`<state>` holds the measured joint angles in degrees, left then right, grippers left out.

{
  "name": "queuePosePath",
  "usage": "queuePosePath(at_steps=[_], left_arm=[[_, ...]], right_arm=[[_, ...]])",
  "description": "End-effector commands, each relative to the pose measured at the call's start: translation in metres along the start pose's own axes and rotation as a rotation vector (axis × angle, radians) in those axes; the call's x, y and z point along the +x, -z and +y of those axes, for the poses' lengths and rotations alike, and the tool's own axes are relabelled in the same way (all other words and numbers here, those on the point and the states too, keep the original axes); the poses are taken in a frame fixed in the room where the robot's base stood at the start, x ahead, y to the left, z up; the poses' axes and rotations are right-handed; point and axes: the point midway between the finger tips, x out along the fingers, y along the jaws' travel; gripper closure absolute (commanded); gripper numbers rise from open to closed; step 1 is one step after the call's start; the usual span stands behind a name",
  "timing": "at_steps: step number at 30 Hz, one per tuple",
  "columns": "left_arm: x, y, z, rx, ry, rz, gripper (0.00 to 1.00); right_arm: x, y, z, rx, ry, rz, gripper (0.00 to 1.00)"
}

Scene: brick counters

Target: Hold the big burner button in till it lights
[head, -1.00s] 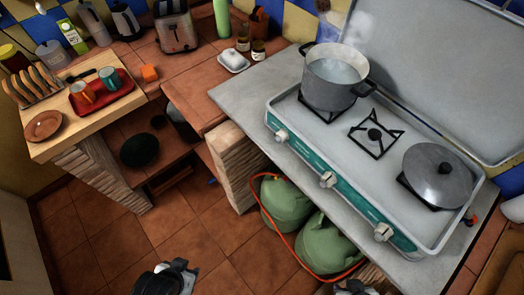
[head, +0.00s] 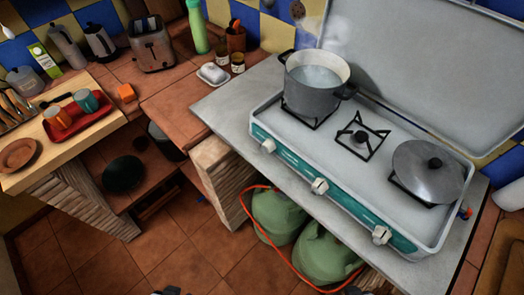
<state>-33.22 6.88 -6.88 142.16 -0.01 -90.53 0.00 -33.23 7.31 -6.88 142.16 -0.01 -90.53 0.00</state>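A grey camping stove with a teal front (head: 290,165) stands on the grey counter, its lid (head: 430,60) open behind. Three white knobs sit along the front: left (head: 267,146), middle (head: 319,187) and right (head: 381,235). I cannot tell which serves the big burner. A steaming pot (head: 318,98) covers the left burner. The small middle burner (head: 361,140) is bare with no visible flame.
Two green gas bottles (head: 278,216) with an orange hose stand under the counter. A small red and blue fitting (head: 466,213) is on the stove's right side. A butter dish (head: 212,74) and jars (head: 238,62) stand left of the stove. The floor in front is clear.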

Motion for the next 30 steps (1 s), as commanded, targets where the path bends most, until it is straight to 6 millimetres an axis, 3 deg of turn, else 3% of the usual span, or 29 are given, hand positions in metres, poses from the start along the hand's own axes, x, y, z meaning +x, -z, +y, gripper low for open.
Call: queuePosePath(at_steps=[11, 30], left_arm=[[0.0003, -0.0003, 0.0, 0.0, 0.0, -0.001, 0.99], [0.0006, -0.0005, 0.0, 0.0, 0.0, -0.002, 1.0]], right_arm=[[0.0003, 0.0002, -0.0025, 0.008, 0.007, 0.0, 0.62], [0.0005, -0.0001, -0.0023, 0.007, 0.006, -0.001, 0.62]])
